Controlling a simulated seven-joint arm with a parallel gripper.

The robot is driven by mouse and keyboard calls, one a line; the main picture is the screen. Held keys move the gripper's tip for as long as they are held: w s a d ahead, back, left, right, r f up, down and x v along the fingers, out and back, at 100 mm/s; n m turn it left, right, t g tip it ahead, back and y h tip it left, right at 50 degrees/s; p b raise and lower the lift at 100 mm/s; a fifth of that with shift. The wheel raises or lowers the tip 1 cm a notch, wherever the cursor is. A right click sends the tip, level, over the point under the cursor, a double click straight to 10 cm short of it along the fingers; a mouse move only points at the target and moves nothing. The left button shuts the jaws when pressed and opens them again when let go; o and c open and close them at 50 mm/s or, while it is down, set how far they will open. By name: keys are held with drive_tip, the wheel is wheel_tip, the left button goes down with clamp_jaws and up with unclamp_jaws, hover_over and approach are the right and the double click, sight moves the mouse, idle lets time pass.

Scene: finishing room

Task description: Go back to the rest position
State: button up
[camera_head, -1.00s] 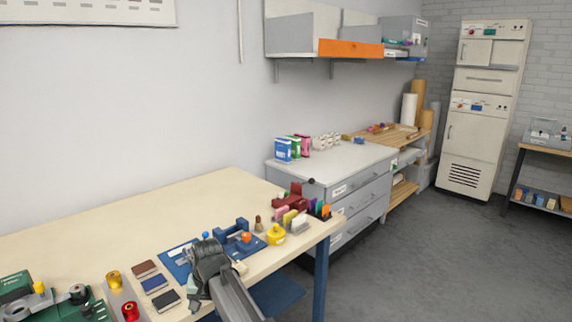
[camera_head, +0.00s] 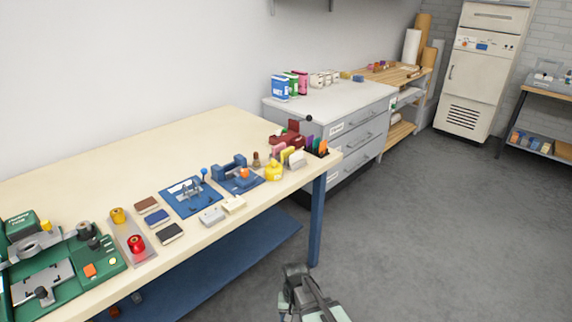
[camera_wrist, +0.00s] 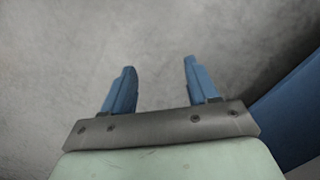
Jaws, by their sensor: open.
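My gripper shows in the wrist view (camera_wrist: 159,85) with its two blue fingers apart and nothing between them. Grey floor lies beyond the fingertips. In the head view my arm's end (camera_head: 297,285) is low at the bottom centre, over the floor and in front of the workbench (camera_head: 110,190). The fingers themselves cannot be made out in the head view. A blue strip, perhaps a bench leg or shelf, runs along the right side of the wrist view (camera_wrist: 290,115).
A bench leg (camera_head: 318,220) and lower shelf (camera_head: 215,270) are close to my arm. The floor at right is clear.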

drive_tip(key=s+d+f+g, duration=0.1)
drive_tip(key=s+d+f, duration=0.4)
drive_tip(key=s, duration=0.4)
drive_tip(key=s+d+f+g, duration=0.2)
drive_tip(key=s+d+f, duration=0.2)
drive_tip(key=s, duration=0.5)
drive_tip(key=s+d+f+g, duration=0.1)
drive_tip(key=s+d+f, duration=0.4)
drive_tip(key=s+f, duration=0.2)
drive_tip(key=shift+s+d+g, duration=0.3)
drive_tip(key=shift+s+d, duration=0.05)
drive_tip(key=shift+s, duration=0.75)
